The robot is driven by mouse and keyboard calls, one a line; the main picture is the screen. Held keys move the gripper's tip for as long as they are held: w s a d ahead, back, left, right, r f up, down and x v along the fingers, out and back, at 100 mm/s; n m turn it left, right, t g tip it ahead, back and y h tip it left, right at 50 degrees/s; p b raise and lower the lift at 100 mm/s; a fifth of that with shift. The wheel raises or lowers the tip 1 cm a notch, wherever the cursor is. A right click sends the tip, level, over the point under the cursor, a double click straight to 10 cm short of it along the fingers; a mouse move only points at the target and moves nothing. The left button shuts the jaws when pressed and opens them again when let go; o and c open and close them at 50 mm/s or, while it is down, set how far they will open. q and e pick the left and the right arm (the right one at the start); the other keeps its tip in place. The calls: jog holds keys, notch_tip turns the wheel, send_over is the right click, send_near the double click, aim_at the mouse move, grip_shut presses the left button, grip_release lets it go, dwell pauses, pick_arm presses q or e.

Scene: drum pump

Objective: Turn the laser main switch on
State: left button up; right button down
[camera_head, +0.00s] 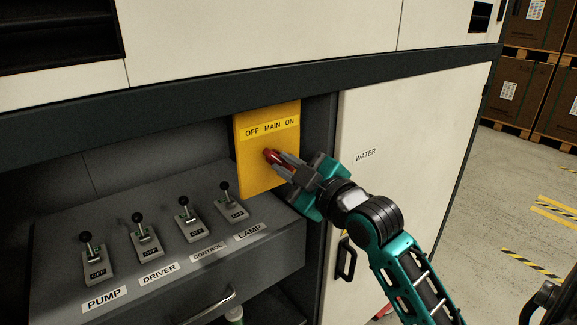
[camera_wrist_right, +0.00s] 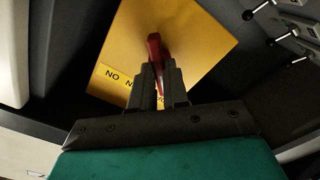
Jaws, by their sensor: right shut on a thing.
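The yellow main switch panel (camera_head: 262,178) is mounted inside the open cabinet bay, with a label reading OFF MAIN ON. Its red switch handle (camera_head: 271,155) sticks out below the label. My right gripper (camera_head: 282,162) reaches in from the right, its fingers shut on the red handle. In the right wrist view the red handle (camera_wrist_right: 154,47) stands between the fingertips (camera_wrist_right: 158,80), in front of the yellow panel (camera_wrist_right: 190,35). The handle's exact angle is partly hidden by the fingers. My left gripper is not in view.
Several levers stand on the grey console, labelled PUMP (camera_head: 97,262), DRIVER (camera_head: 148,238), CONTROL (camera_head: 189,221) and LAMP (camera_head: 231,204), their plates reading OFF. A closed white WATER door (camera_head: 400,140) is at the right. The floor beyond is open, with stacked boxes (camera_head: 520,90) behind.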

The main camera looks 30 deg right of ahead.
jog(key=shift+r+m+p, duration=0.1)
jog(key=shift+m+p, duration=0.5)
jog(key=shift+m, duration=0.3)
jog(key=m, duration=0.2)
jog(key=shift+m, duration=0.3)
jog(key=m, duration=0.3)
jog(key=shift+m, duration=0.3)
jog(key=m, duration=0.3)
jog(key=shift+m, duration=0.4)
jog(key=m, duration=0.5)
jog(key=shift+m, duration=0.4)
